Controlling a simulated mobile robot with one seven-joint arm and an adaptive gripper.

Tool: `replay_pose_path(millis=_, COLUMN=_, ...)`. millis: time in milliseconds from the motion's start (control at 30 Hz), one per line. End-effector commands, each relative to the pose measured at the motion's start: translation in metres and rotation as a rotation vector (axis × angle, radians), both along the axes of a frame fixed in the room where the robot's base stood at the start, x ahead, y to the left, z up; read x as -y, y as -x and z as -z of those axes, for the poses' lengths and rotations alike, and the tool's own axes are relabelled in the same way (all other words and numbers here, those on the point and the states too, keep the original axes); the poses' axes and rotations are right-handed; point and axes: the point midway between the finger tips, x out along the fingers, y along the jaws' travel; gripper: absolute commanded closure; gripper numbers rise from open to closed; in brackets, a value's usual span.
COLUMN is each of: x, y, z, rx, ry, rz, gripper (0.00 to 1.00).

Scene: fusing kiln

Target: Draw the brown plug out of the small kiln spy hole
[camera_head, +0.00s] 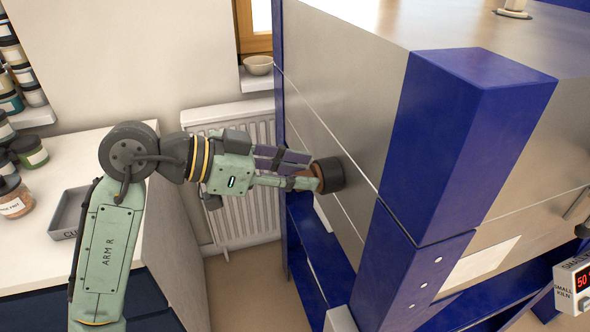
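The small kiln is the large metal box with blue corner posts (340,75) on the right. A short dark round spy hole tube (333,174) sticks out of its left side wall. The brown plug (306,172) sits at the mouth of this tube, and its inner end is hidden. My gripper (308,173) reaches in from the left, roughly level. Its fingers lie on either side of the plug's outer end and appear closed on it, one above and one below in the picture. The fingers partly cover the plug.
A white radiator (240,135) stands on the wall behind my gripper. A white counter (60,275) with a grey tray (68,215) and jars (14,195) is on the left. A bowl (258,65) sits on the sill. A red display box (572,285) is at far right.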

Motion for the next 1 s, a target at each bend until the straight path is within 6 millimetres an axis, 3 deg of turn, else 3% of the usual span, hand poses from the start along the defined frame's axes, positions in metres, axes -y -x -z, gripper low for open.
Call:
replay_pose_path(millis=433, x=-0.0002, y=0.0001, z=-0.0001, rx=0.0, ry=0.0, rz=0.0, gripper=1.0)
replay_pose_path(millis=567, x=-0.0002, y=0.0001, z=-0.0001, rx=0.0, ry=0.0, rz=0.0, gripper=1.0)
replay_pose_path(millis=600, x=-0.0001, y=0.0, z=-0.0002, rx=0.0, ry=0.0, rz=0.0, gripper=0.83)
replay_pose_path(millis=867, x=-0.0002, y=0.0001, z=-0.0001, rx=0.0, ry=0.0, rz=0.0, gripper=1.0)
replay_pose_path(millis=1000, x=-0.0002, y=0.0001, z=-0.0001, rx=0.0, ry=0.0, rz=0.0, gripper=1.0)
